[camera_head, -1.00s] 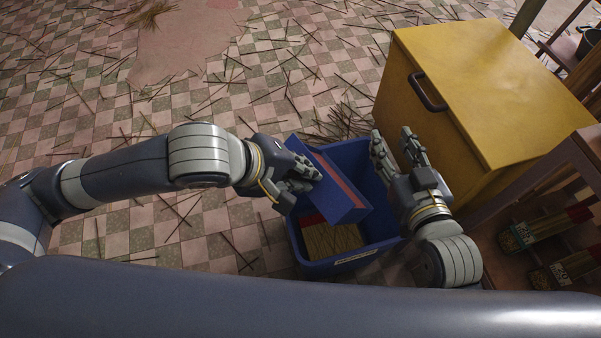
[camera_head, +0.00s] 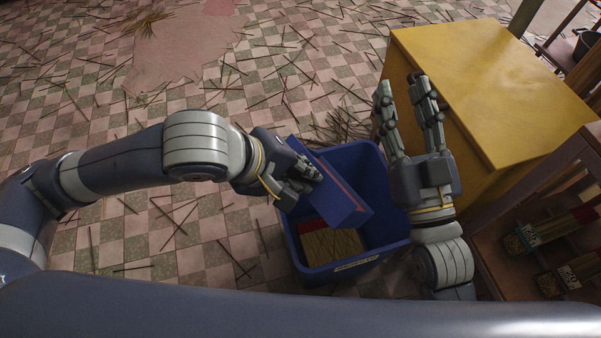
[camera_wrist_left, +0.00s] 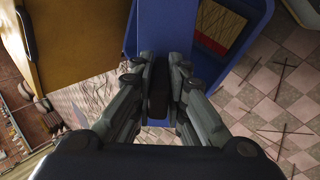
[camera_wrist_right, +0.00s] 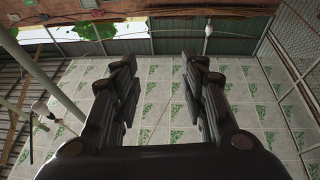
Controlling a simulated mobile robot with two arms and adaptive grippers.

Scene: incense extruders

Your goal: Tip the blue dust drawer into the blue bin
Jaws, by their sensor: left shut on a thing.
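The blue dust drawer (camera_head: 333,198) is held tilted over the blue bin (camera_head: 368,254), its visible face sloping down to the right. My left gripper (camera_head: 309,177) is shut on the drawer at its left side. In the left wrist view the fingers (camera_wrist_left: 160,90) close on a dark part, with the blue drawer (camera_wrist_left: 168,28) beyond. The bin stands on the floor below, with a tan and red item (camera_head: 331,242) inside. The drawer hides part of the bin's inside. My right gripper (camera_head: 408,95) is open and empty, raised between the bin and the yellow cabinet. Its spread fingers (camera_wrist_right: 160,85) show in the right wrist view.
The yellow cabinet (camera_head: 500,85) with a dark handle stands right of the bin. A wooden shelf (camera_head: 525,200) with bundled incense sticks is at the lower right. Loose sticks (camera_head: 340,128) lie over the checkered floor, thickly behind the bin. The floor to the left is open.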

